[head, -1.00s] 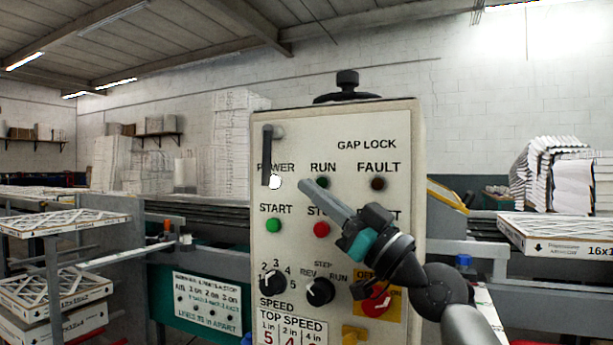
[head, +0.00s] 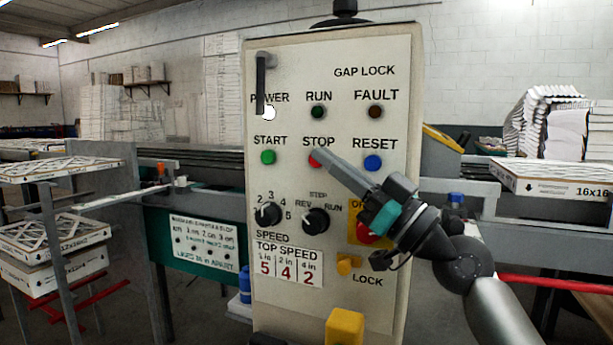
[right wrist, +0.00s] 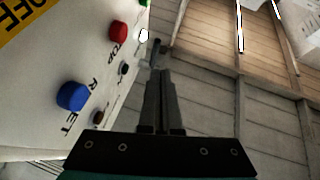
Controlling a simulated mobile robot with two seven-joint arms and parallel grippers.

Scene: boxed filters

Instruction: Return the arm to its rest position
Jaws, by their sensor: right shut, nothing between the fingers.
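My right gripper (head: 322,158) is shut and empty in front of the control panel (head: 335,75), its arm coming in from the lower right. In the head view its tips overlap the red STOP button (head: 314,160); I cannot tell from that view how far off they are. In the right wrist view the closed fingers (right wrist: 160,95) point past the panel face, and a gap shows between them and the red button (right wrist: 118,31) and the blue RESET button (right wrist: 72,96). The arm partly covers the red OFF knob (head: 366,233). My left gripper is not in view.
A green START button (head: 267,157), a speed knob (head: 267,214), a mode knob (head: 316,221) and a yellow lock (head: 347,263) sit on the panel. Boxed filters (head: 560,180) lie at the right, more (head: 55,235) on a rack at the left. A conveyor runs behind.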

